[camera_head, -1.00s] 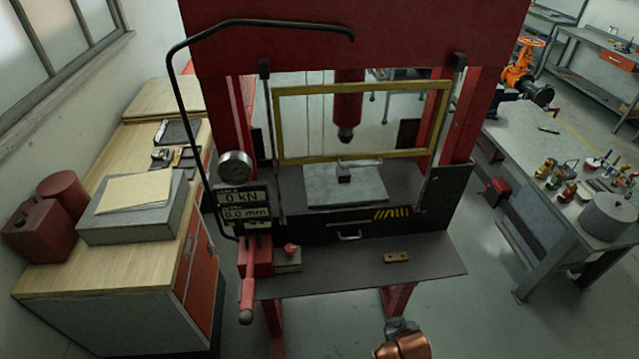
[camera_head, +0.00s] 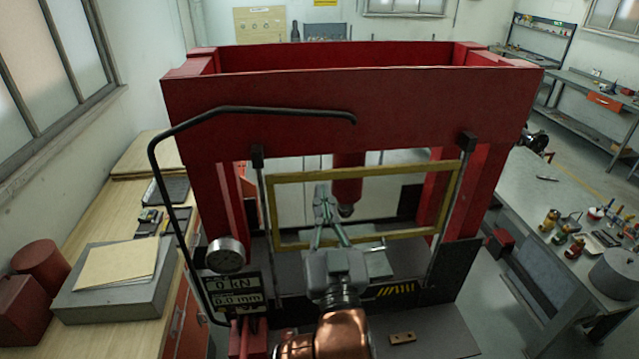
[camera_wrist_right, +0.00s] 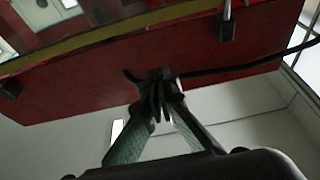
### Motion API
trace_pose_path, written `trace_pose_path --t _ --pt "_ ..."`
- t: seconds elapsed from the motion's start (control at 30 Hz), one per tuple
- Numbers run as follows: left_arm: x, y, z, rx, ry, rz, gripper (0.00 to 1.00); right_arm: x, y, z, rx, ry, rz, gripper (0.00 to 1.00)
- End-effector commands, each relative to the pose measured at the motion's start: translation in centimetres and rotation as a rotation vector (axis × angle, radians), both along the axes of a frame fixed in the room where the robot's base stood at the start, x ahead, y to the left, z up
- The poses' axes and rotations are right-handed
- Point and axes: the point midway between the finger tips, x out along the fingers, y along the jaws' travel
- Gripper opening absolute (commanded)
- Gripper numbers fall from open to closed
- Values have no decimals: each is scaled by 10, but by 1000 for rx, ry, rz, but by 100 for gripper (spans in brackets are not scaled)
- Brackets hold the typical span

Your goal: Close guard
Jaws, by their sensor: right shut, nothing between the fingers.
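The guard (camera_head: 350,170) is a yellow rectangular frame with a clear middle, on two upright rods at the front of the red press (camera_head: 340,105). It stands raised, its lower bar (camera_head: 395,237) well above the press bed. My right gripper (camera_head: 323,190) is shut and empty, pointing up in front of the guard's opening; whether it touches the guard I cannot tell. In the right wrist view the gripper (camera_wrist_right: 160,78) shows with fingertips together, and part of the yellow guard bar (camera_wrist_right: 50,47) crosses the upper left. My left gripper is not in view.
A black bent bar (camera_head: 165,190) curves at the press's left. A gauge (camera_head: 226,254) and a display (camera_head: 235,290) sit below it. A small brown block (camera_head: 402,338) lies on the front shelf. A wooden bench (camera_head: 75,235) stands left, a grey table (camera_head: 560,200) right.

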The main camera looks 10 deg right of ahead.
Motion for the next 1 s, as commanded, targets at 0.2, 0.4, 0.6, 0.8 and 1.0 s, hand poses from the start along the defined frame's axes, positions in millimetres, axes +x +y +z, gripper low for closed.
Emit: trace_pose_path --t 0.2,0.4,0.6,0.8,1.0 --pt "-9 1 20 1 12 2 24 38 7 16 -5 4 9 0" --pt "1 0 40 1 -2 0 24 78 9 30 -7 4 9 0" --pt "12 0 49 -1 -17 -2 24 90 8 9 -4 9 10 0" --pt "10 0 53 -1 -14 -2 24 89 8 -8 -2 6 9 0" --pt "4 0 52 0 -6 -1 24 89 8 -11 -1 4 10 0"
